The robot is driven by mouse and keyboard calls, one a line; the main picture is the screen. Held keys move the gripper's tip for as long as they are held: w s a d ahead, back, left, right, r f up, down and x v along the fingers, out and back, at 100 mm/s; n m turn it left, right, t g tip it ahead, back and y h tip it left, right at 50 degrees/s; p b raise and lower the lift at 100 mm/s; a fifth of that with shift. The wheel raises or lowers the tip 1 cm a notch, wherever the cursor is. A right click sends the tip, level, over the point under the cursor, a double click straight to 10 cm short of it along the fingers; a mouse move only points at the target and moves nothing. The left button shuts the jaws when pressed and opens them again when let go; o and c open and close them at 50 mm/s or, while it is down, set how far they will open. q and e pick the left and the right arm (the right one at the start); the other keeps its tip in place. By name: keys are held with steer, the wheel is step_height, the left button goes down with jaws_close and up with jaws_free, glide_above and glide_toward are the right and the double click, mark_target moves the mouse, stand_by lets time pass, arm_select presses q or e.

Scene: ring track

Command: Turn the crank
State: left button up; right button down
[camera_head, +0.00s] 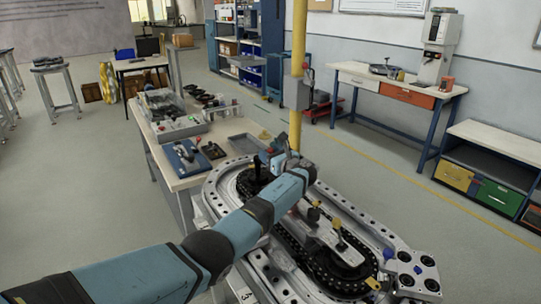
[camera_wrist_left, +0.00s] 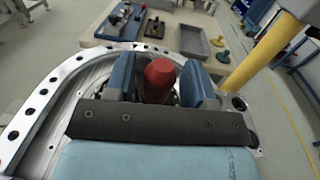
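The crank's red knob (camera_wrist_left: 160,78) stands upright in the middle of the left wrist view, with its lower part hidden behind my gripper's dark front edge. My left gripper (camera_wrist_left: 163,72) has one blue finger on each side of the knob, with a narrow gap visible on both sides. In the head view my left arm reaches across the ring track (camera_head: 222,188), and the left gripper (camera_head: 272,156) is over its far end. The crank cannot be made out clearly there behind the gripper. My right gripper is not in view.
A yellow post (camera_head: 297,75) rises just behind the gripper. A workbench (camera_head: 180,180) with tools and a grey tray (camera_head: 245,145) stands beyond the track. Small upright knobs (camera_head: 340,240) stand on the track's middle.

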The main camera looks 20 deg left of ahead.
arm_select(q)
steer(key=v, duration=1.2)
steer(key=shift+f+p, duration=0.1)
steer(key=shift+p, duration=0.25)
